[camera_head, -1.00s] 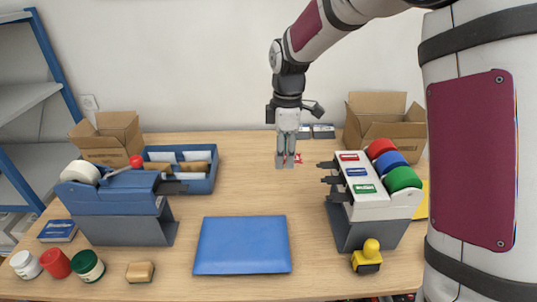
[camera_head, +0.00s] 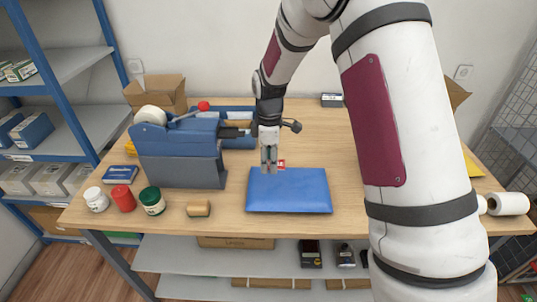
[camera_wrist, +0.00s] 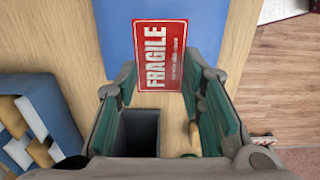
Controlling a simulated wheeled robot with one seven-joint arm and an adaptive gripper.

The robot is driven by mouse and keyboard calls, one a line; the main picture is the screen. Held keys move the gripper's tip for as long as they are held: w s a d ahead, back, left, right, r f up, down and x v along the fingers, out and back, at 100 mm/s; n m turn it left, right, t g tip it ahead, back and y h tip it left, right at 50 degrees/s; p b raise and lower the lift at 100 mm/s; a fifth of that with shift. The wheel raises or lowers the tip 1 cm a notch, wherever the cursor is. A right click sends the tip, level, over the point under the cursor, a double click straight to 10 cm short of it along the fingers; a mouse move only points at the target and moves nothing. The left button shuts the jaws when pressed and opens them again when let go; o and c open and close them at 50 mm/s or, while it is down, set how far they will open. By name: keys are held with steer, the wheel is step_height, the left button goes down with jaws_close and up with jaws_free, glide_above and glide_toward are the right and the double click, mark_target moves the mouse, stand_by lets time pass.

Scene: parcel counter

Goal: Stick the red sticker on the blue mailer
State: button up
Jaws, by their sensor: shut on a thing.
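The red sticker (camera_head: 281,163) is a small red and white label at my gripper's fingertips. In the wrist view it reads FRAGILE (camera_wrist: 160,55) and lies flat across the tips. My gripper (camera_head: 268,168) is shut on the sticker and points down by the far edge of the blue mailer (camera_head: 288,192). The mailer lies flat on the table. In the wrist view the mailer (camera_wrist: 112,30) shows beyond and around the sticker's upper part. I cannot tell whether sticker and mailer touch.
A blue-grey tape machine (camera_head: 180,160) stands left of the mailer, with a sponge (camera_head: 198,208) and several jars in front. A blue divided tray (camera_head: 240,140) sits behind. My arm hides the table's right side.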

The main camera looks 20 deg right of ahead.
mark_target(270, 184)
steer(key=shift+d+f+b, duration=0.1)
steer(key=shift+f+b, duration=0.7)
steer(key=shift+f, duration=2.75)
steer(key=o, duration=0.8)
steer(key=shift+r, duration=0.1)
steer(key=shift+r+p, duration=0.7)
steer(key=shift+r, duration=2)
steer(key=shift+r+p, duration=0.75)
steer(key=shift+r, duration=3.25)
